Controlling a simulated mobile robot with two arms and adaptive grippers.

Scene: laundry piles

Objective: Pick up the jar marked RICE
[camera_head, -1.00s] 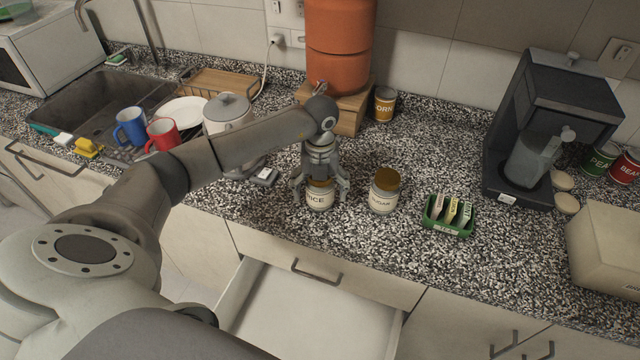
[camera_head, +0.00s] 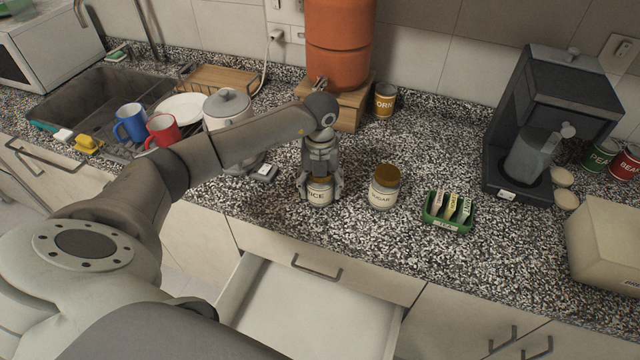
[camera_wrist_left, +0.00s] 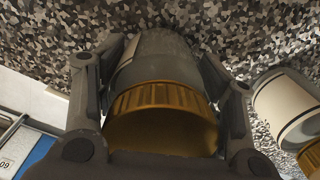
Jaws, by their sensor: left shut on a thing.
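The RICE jar (camera_head: 318,195) stands upright on the speckled counter, with a cream label and a golden lid. My left gripper (camera_head: 321,187) comes down over it from above and is shut on it, fingers on both sides. In the left wrist view the jar's gold lid (camera_wrist_left: 163,105) fills the middle between the two fingers (camera_wrist_left: 163,100). The gripper covers part of the lid and label in the head view. My right gripper is not in view.
The SUGAR jar (camera_head: 384,187) stands close to the right of the RICE jar. A green packet holder (camera_head: 447,222) is further right. An open drawer (camera_head: 310,310) juts out below the counter.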

